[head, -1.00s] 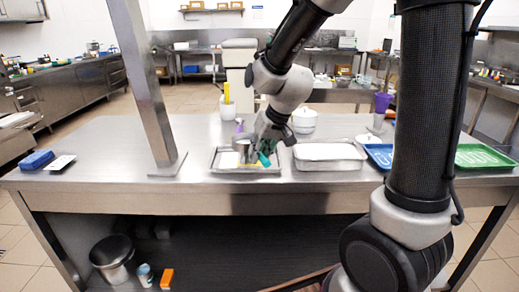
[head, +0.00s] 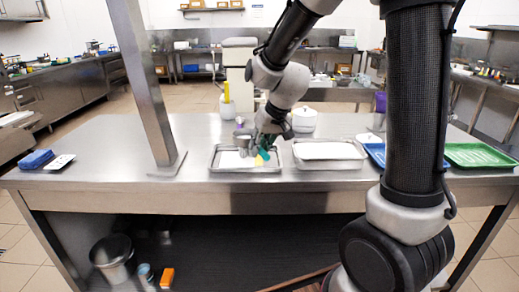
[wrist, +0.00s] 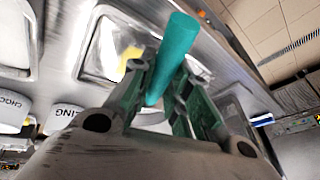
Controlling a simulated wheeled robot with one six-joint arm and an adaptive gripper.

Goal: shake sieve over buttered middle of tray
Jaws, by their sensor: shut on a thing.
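A shallow metal tray (head: 214,163) lies near the front edge of the steel table. My gripper (head: 266,143) is over the tray and shut on a teal handle (wrist: 174,52). The small metal cup of the sieve (head: 243,138) shows just left of my gripper, above the tray's back part. I cannot tell its exact height. The sieve's cup is not clear in the wrist view.
A second metal tray (head: 328,167) with white contents lies close on the right, then blue (head: 376,154) and green (head: 480,155) trays. A white lidded pot (head: 304,121) stands behind. A slanted steel post (head: 150,95) rises to the left. The table's left part is mostly clear.

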